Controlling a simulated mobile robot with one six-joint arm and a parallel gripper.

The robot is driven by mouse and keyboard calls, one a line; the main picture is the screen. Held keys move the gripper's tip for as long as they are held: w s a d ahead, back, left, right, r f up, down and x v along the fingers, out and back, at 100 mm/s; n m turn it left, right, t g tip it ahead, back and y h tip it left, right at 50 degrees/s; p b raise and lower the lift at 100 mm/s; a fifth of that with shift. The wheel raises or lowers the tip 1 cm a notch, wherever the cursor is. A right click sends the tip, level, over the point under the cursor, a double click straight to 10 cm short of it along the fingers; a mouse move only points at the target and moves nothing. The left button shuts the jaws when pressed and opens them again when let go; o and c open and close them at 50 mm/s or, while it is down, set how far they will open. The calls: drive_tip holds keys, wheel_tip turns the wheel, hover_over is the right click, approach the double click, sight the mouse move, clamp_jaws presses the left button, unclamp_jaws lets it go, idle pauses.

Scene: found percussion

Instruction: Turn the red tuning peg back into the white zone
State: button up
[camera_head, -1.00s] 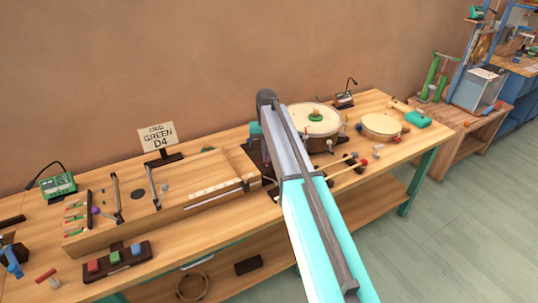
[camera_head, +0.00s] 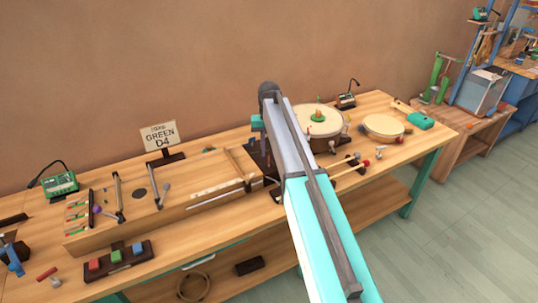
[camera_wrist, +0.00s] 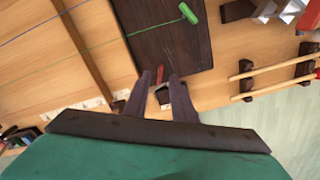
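A green peg (camera_wrist: 188,13) with a green string lies farther up the same board. The white zone is not clearly visible. In the head view my arm hides the fingers and most of the dark board.
A wooden string instrument (camera_head: 200,172) lies left of my arm. Round drums (camera_head: 383,125) and mallets (camera_head: 350,168) are on the right. A "GREEN D4" sign (camera_head: 159,134) stands behind. A block with coloured buttons (camera_head: 118,259) sits at the bench's front left.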

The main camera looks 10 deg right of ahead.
wheel_tip(320, 180, up, 11)
drive_tip(key=b, duration=0.2)
idle(0.4)
drive_tip(key=shift+w+m, duration=0.1)
drive_tip(key=shift+m, duration=0.2)
